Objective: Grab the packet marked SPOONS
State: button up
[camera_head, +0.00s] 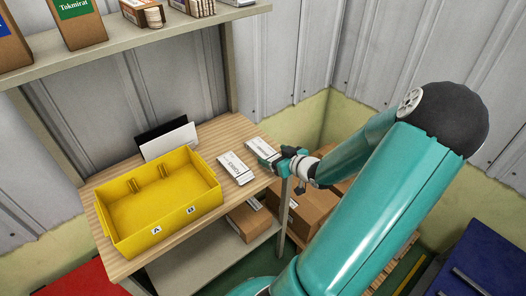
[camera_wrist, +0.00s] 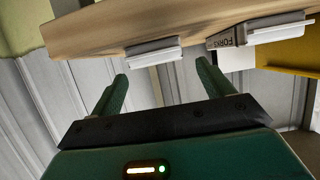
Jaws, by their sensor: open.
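Two white packets lie on the wooden table. The one nearer my gripper, at the table's right end (camera_head: 261,147), has print too small to read; it shows edge-on in the wrist view (camera_wrist: 153,53) with no readable label. The other packet (camera_head: 237,169) lies to its left; in the wrist view (camera_wrist: 262,32) its end reads FORKS. I cannot read SPOONS on either. My gripper (camera_head: 274,161) is at the table's right edge, close to the nearer packet. In the wrist view my gripper (camera_wrist: 160,70) is open and empty, its fingers spread with that packet beyond them, roughly between the tips.
A yellow bin (camera_head: 112,242) marked A and B takes up the table's left part. A white panel (camera_head: 170,141) stands behind it. Cardboard boxes (camera_head: 305,207) sit below and right of the table. A shelf (camera_head: 100,54) with boxes hangs above.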

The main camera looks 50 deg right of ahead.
aim_at(266, 151)
jog(key=x, duration=0.5)
jog(key=shift+w+d+f, duration=0.1)
jog(key=shift+w+d, duration=0.05)
jog(key=shift+w, duration=0.2)
jog(key=c, duration=1.1)
